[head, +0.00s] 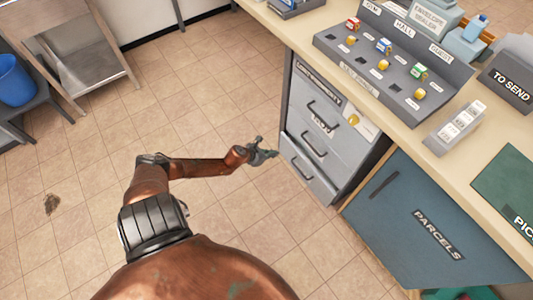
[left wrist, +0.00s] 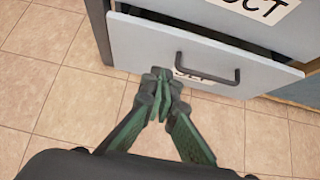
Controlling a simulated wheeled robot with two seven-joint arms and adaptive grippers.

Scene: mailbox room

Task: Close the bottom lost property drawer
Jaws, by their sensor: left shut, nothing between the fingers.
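The grey lost property cabinet (head: 336,138) stands under the counter. Its bottom drawer (head: 306,170) sticks out from the cabinet. In the left wrist view, the bottom drawer's pale front (left wrist: 135,45) has a dark gap along its top edge and a dark bar handle (left wrist: 208,63). My right gripper is not in view.
The drawers above look shut. Tiled floor left of the cabinet is clear.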

